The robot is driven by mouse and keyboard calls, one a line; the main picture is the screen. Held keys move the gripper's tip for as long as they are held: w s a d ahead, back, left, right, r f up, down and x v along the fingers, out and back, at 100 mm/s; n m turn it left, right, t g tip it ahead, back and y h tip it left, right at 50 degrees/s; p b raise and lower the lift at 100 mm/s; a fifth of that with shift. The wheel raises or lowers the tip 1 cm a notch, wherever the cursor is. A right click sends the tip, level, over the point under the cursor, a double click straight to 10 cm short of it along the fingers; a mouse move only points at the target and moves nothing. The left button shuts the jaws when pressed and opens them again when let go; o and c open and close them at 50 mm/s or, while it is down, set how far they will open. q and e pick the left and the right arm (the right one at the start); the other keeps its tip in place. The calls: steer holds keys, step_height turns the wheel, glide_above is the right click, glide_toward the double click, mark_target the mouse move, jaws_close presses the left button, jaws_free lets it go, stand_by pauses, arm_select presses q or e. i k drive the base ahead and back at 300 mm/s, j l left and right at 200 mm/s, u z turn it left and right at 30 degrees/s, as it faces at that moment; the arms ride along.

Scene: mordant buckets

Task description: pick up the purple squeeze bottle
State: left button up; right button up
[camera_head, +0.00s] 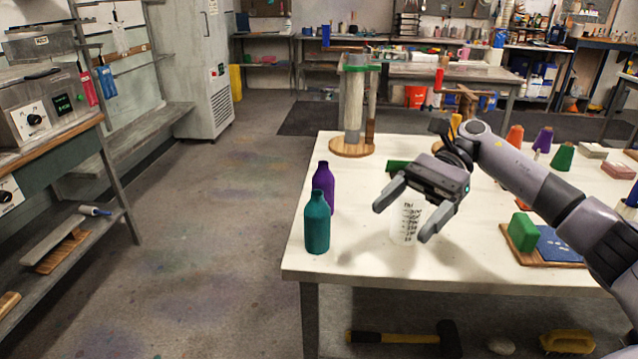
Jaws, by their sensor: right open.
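The purple squeeze bottle (324,183) stands upright near the left edge of the white table. A teal bottle (317,224) stands in front of it and hides its lower left part. My right gripper (401,224) is open, to the right of both bottles and apart from them. Its fingers point down and to the left, with a white container with dark writing (404,218) showing between and behind them. I cannot tell whether the fingers touch that container. My left gripper is not in view.
The white table (345,262) has bare room at its front left. A wooden-based stand (352,148) is behind the bottles. A green block (522,231) and a blue pad (560,246) lie at the right. A hammer (405,338) lies below the table.

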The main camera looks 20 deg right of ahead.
mark_target(323, 178)
steer(key=i+l, duration=0.1)
steer(key=i, duration=0.35)
steer(key=i+l, duration=0.1)
steer(key=i, duration=0.3)
